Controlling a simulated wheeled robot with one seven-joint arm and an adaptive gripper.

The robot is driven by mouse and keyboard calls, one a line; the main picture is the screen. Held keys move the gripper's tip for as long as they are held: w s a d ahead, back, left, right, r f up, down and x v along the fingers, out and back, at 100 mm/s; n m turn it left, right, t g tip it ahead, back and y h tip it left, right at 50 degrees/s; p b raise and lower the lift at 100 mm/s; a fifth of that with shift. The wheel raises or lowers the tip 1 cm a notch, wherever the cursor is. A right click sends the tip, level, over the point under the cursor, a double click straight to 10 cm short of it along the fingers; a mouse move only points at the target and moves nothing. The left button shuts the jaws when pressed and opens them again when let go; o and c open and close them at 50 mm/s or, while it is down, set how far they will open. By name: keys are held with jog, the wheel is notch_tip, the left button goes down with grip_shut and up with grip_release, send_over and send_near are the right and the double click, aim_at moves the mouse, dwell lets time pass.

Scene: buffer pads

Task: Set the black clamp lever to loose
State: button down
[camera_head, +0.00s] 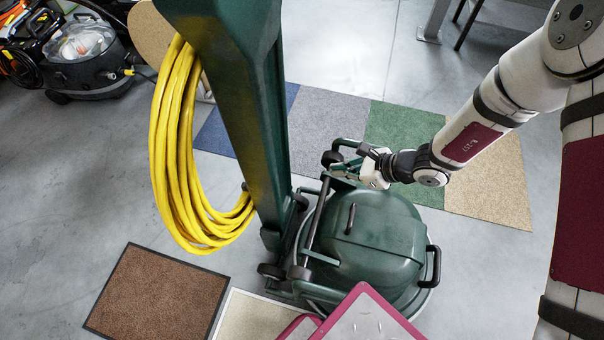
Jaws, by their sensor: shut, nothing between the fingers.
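A green floor machine (385,245) with a tall green column (235,90) stands in the middle of the head view. A short black lever-like bar (350,218) stands up on the left part of its round housing. I cannot tell for sure whether this is the clamp lever, or whether it is set loose or tight. My gripper (338,171) is shut and empty, above the back left of the housing, beyond the black bar and apart from it. It is close to the dark wheel-like part (332,158) behind it; contact cannot be told. The gripper hides part of the machine's frame.
A yellow cable coil (172,150) hangs left of the column. Carpet samples (320,115) lie behind the machine and a brown mat (155,292) at front left. A black loop handle (434,265) juts from the housing's right. A vacuum (85,65) stands back left.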

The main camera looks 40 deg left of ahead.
jog(key=f, duration=0.1)
jog(key=s+f, duration=0.1)
jog(key=f, duration=0.1)
jog(key=shift+f+m, duration=0.2)
jog(key=shift+m, duration=0.2)
jog(key=a+r+b+x, duration=0.1)
jog(key=b+x, duration=0.3)
jog(key=x, duration=0.9)
jog(key=shift+s+a+r+b, duration=0.25)
jog(key=shift+s+r+b, duration=0.05)
jog(key=shift+r, duration=0.1)
